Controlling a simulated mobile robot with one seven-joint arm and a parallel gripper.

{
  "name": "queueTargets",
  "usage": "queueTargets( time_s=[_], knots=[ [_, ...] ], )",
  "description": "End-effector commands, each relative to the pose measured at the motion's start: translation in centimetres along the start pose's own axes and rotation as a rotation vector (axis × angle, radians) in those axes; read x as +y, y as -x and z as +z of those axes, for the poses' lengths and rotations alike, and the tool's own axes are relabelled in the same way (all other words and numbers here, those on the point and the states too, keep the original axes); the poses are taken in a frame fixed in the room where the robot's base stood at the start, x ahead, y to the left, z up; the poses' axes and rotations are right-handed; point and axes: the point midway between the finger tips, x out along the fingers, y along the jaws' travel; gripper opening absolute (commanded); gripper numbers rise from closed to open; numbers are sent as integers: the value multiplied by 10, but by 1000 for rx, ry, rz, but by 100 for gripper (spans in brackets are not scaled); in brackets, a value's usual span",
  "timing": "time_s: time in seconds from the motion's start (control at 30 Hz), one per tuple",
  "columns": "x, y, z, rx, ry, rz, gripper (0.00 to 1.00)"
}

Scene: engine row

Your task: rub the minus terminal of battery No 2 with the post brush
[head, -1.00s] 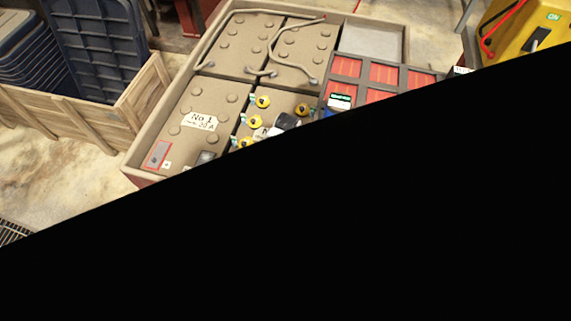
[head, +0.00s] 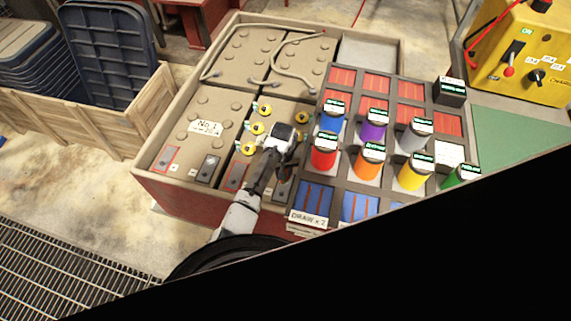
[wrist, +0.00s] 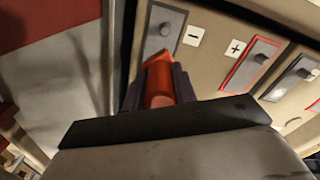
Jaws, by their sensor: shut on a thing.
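My gripper (head: 286,160) hangs over the front part of battery No 2 (head: 290,90), which has yellow caps, and hides part of its top. In the wrist view my gripper (wrist: 157,92) is shut on an orange-red piece, the post brush (wrist: 158,75), pointing away from me. Just beyond the brush is the grey minus terminal (wrist: 165,28), with a round post and a "−" label beside it. The brush end overlaps the near edge of this plate in the picture; I cannot tell whether they touch. The red-edged plus terminal (wrist: 249,65) lies to the right.
Battery No 1 (head: 205,110) is to the left in the same crate (head: 160,130). A rack (head: 335,180) with several coloured, labelled pots stands close on the right. A yellow box (head: 525,60) with knobs is at far right. Cables lie over the rear batteries. Black covers the lower right.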

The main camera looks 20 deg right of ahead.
Motion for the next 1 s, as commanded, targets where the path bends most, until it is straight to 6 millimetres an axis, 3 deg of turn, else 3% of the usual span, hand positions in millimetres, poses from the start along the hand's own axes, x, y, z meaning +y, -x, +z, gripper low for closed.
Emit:
queueTargets(
  time_s=[0.03, 0.4, 1.0],
  knots=[
    [0, 9, -1, 1, -1, 0, 5],
    [-6, 39, -10, 1, 1, 0, 5],
    [-7, 40, -11, 1, 1, 0, 5]
  ],
)
